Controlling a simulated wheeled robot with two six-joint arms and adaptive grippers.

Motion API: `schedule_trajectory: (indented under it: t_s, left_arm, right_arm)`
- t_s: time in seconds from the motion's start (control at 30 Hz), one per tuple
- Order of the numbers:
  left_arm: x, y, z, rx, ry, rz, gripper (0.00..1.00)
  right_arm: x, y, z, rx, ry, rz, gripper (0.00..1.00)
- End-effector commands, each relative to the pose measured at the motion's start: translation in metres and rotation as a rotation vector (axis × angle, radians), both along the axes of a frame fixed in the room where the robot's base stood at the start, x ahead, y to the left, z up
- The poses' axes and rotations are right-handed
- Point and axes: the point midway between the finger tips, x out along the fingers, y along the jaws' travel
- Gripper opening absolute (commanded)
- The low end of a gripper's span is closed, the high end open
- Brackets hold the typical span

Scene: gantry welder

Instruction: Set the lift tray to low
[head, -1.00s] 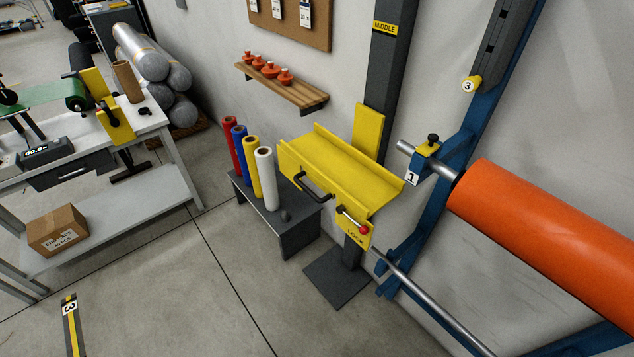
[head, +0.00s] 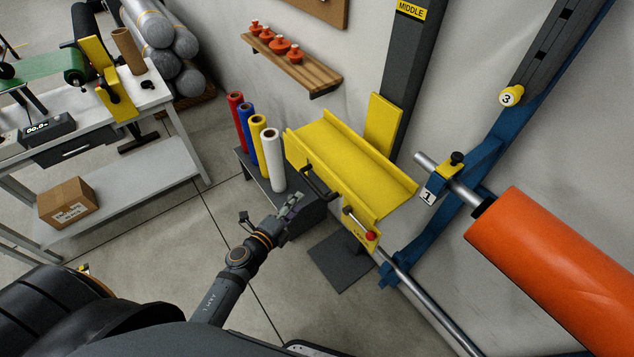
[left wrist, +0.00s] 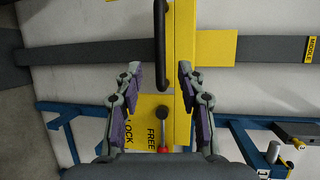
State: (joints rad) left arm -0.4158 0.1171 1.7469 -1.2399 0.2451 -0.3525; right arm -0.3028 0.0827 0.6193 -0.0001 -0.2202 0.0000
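The yellow lift tray (head: 352,162) is on a dark post (head: 405,75), below a yellow MIDDLE label (head: 411,10). A black handle (head: 319,186) is on its front, and a lever with a red knob (head: 371,236) sits at its lower right. In the left wrist view the handle (left wrist: 160,45) lies ahead between the fingers, and the red knob (left wrist: 163,149) hangs by the words FREE and LOCK. My left gripper (head: 293,203) is just left of and below the handle, apart from it. In the left wrist view it (left wrist: 158,78) is open and empty. My right gripper is not in view.
A low dark stand (head: 265,178) with red, blue, yellow and white rolls is left of the tray. An orange roll (head: 555,270) on a blue frame (head: 475,165) is at the right. A workbench (head: 150,105) stands at the left. Floor between is clear.

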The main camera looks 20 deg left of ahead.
Motion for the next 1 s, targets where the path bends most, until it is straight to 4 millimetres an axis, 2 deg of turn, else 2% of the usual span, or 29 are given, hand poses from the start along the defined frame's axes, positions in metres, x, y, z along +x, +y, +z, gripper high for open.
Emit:
schedule_trajectory:
  t_s: [0.13, 0.3, 0.5, 0.63, 0.87, 1.0]
  left_arm:
    - [0.025, -0.007, -0.001, -0.004, -0.002, 0.001, 0.39]
    - [0.061, -0.016, -0.01, -0.006, 0.0, 0.002, 0.39]
    - [0.089, -0.024, -0.017, -0.005, 0.0, 0.003, 0.39]
    - [0.095, -0.026, -0.018, -0.005, 0.0, 0.002, 0.39]
    - [0.096, -0.026, -0.018, -0.004, 0.001, 0.003, 0.39]
    - [0.095, -0.026, -0.018, -0.004, 0.001, 0.003, 0.22]
  right_arm:
    - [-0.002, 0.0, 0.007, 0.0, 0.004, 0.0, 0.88]
    - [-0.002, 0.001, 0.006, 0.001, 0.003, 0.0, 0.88]
    - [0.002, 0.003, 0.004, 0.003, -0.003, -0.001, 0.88]
    - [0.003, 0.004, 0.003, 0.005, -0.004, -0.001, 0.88]
    - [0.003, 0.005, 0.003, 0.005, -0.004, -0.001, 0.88]
    - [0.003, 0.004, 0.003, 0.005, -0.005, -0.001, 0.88]
